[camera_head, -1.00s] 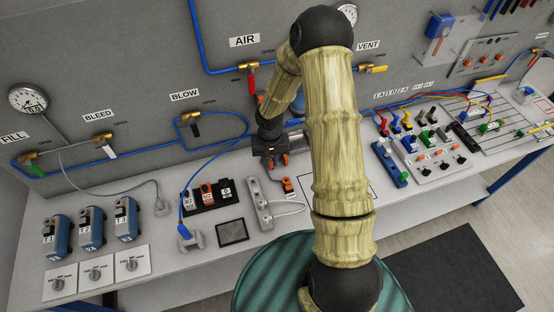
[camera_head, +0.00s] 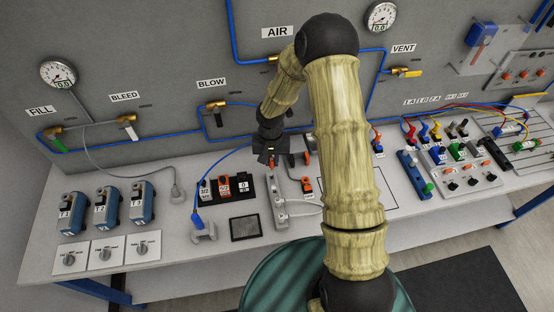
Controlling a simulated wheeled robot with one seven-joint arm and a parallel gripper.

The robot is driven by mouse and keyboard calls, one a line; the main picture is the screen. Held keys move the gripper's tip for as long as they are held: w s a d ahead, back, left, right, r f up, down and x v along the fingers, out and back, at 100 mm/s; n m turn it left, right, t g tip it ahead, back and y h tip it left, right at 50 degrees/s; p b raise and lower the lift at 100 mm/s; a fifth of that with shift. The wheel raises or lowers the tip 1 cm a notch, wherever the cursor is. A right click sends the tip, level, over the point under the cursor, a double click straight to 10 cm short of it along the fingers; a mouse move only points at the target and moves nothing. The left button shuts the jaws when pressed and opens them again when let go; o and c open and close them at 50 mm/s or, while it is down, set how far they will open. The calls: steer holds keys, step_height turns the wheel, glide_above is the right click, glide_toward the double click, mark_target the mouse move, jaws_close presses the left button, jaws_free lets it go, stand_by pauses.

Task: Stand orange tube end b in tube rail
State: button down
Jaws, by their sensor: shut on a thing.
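My gripper (camera_head: 270,160) points down over the bench at the far end of a narrow grey rail (camera_head: 281,214), which looks like the tube rail. It is shut on a small orange piece (camera_head: 272,164), which looks like the orange tube end; its letter cannot be read. The piece is close above or at the rail's far end; I cannot tell if it touches. Another orange piece (camera_head: 307,185) with a white label lies on the bench just right of the rail. A thin pale line runs from the rail toward the right.
A black tray (camera_head: 243,198) with labelled blocks and a dark square pad (camera_head: 245,228) lie left of the rail. A blue tube ends in a grey holder (camera_head: 203,230). Blue T units (camera_head: 107,207) stand further left. A panel of coloured plugs (camera_head: 465,165) is at right.

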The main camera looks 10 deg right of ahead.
mark_target(271, 167)
steer(key=shift+a+f, duration=0.1)
stand_by(0.4)
steer(key=shift+f+b, duration=1.85)
steer(key=shift+f, duration=0.3)
steer(key=shift+f+b, duration=1.05)
steer(key=shift+b, duration=0.05)
stand_by(0.8)
steer(key=c, duration=0.9)
jaws_free()
steer(key=shift+r+p, duration=2.45)
steer(key=shift+r, duration=1.05)
